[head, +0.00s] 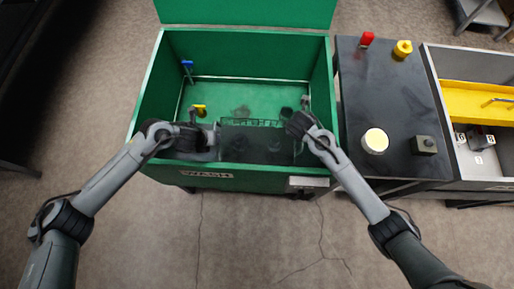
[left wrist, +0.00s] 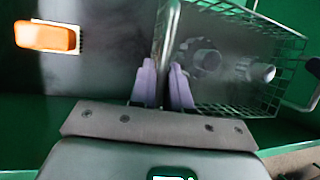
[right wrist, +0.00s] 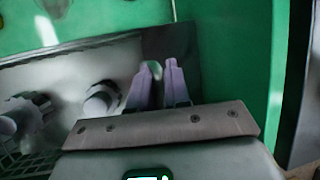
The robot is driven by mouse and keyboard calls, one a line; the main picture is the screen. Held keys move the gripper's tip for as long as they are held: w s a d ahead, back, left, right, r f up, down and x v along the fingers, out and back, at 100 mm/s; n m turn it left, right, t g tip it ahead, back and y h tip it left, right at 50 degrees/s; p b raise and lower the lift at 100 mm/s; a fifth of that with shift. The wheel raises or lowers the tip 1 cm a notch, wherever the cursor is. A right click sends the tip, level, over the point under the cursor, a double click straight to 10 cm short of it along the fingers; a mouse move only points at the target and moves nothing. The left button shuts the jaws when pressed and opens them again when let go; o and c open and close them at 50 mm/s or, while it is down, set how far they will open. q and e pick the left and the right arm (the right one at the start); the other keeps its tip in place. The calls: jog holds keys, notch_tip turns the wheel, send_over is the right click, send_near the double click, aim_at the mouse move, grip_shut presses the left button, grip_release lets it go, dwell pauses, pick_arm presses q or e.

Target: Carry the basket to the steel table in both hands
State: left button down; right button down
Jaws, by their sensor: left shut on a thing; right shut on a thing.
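The wire basket (head: 250,122) is inside the green washer tub, between my two grippers, with grey parts in it. The left wrist view shows its mesh (left wrist: 290,42) and grey parts (left wrist: 205,57) inside. My left gripper (head: 214,140) is at the basket's left end, its fingers (left wrist: 166,82) shut on a metal bar there. My right gripper (head: 304,108) is at the right end, its fingers (right wrist: 157,80) shut on a small, mostly hidden piece. Some mesh (right wrist: 28,165) shows in the right wrist view. The dark-topped steel table (head: 385,95) stands right of the tub.
The tub's green wall (head: 325,85) lies between the basket and the table. On the table are a red item (head: 367,38), a yellow item (head: 403,48), a pale round can (head: 375,140) and a dark box (head: 424,145). Its middle is clear. An orange-handled brush (left wrist: 45,37) lies left of the basket.

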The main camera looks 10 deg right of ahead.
pick_arm(q)
jog(key=shift+w+r, duration=0.15)
jog(key=shift+r, duration=0.1)
pick_arm(e)
jog(key=shift+w+r, duration=0.1)
jog(key=shift+r, duration=0.15)
